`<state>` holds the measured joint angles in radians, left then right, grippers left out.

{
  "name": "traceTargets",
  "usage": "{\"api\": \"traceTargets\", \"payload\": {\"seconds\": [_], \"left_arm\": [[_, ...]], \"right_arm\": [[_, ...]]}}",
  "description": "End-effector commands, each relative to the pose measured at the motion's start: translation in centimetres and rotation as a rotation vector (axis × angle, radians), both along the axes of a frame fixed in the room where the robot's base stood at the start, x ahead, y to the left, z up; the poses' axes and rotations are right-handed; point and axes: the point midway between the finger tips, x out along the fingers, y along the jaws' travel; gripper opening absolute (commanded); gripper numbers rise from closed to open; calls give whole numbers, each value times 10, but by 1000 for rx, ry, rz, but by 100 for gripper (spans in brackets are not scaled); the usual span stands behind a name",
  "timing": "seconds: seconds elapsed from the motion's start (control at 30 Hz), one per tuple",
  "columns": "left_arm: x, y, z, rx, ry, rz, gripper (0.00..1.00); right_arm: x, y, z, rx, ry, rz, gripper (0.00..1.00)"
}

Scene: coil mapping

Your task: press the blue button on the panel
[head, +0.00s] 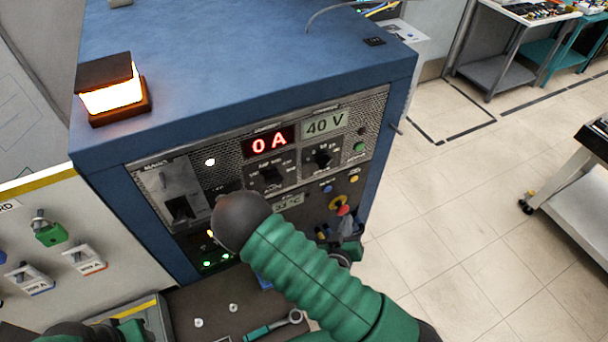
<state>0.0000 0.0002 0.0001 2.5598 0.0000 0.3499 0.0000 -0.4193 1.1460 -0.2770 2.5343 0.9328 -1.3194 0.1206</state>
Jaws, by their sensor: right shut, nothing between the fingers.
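The blue button (327,189) is a small round button on the right part of the front panel (290,198) of the blue cabinet. My right arm reaches across the lower front of the panel, its green sleeve and dark round joint hiding part of it. My right gripper (345,222) is small in view, shut and empty, just below and right of the blue button and close to the red and yellow knob (340,204). I cannot tell whether it touches the panel. Part of my left arm shows at the bottom left; its gripper is not in view.
A yellow button (354,180) and a green button (360,147) sit near the blue one. A lit orange lamp (112,92) stands on the cabinet top (240,60). A dark surface with a wrench (275,326) lies below.

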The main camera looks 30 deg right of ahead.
Motion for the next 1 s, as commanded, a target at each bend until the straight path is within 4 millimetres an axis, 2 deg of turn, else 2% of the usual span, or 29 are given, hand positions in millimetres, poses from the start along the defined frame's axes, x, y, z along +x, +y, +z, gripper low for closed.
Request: {"api": "traceTargets", "payload": {"seconds": [0.43, 0.8, 1.0], "left_arm": [[0, 0, 2, 0, 0, 0, 36], [0, 0, 7, 0, 0, 0, 36], [0, 0, 5, 0, 0, 0, 36]], "right_arm": [[13, 2, -1, -2, 2, 1, 0], [64, -4, 0, -1, -2, 2, 0], [85, -7, -2, -2, 1, 1, 0]]}}
